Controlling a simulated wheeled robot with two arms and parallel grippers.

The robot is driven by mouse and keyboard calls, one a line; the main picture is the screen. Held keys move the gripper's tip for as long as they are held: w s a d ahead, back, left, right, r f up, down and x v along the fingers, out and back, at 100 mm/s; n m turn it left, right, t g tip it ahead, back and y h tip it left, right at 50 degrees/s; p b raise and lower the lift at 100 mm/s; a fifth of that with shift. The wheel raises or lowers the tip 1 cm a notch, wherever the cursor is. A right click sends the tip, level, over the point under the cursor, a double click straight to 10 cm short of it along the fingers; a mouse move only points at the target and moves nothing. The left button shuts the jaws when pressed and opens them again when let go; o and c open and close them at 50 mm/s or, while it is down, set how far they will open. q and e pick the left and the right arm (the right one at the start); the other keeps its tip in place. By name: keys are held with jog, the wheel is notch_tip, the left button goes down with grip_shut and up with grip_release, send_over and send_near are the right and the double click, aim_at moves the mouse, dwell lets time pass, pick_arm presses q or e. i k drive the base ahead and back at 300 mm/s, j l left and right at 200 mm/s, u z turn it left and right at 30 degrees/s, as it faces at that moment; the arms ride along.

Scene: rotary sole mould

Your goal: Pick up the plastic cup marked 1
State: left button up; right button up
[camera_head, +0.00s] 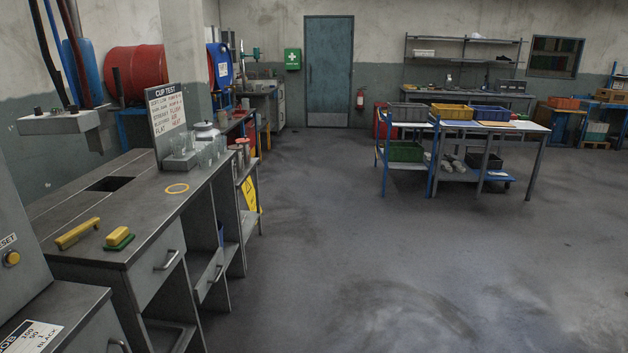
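Several clear cups (207,153) stand on the grey bench (140,210) at the left, in front of the CUP TEST sign (166,112). They are small and overlap. I cannot read a number on any of them, so I cannot tell which one is marked 1. A small grey block or stand (179,162) sits beside them, under the sign. Neither of my grippers is in view.
A yellow ring (177,188), a yellow-handled brush (118,238) and a yellow bar (77,233) lie on the bench. A white lidded pot (206,131) and cans (240,152) stand behind the cups. Open floor (400,260) lies right; a bin-laden table (462,125) stands farther back.

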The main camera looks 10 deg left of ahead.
aim_at(203, 156)
jog(key=i+u, duration=0.15)
jog(key=i, duration=0.35)
jog(key=i+l+u, duration=0.2)
jog(key=i, duration=0.3)
jog(key=i+l+u, duration=0.15)
jog(key=i, duration=0.35)
jog(key=i+l+u, duration=0.15)
jog(key=i, duration=0.35)
jog(key=l, duration=0.1)
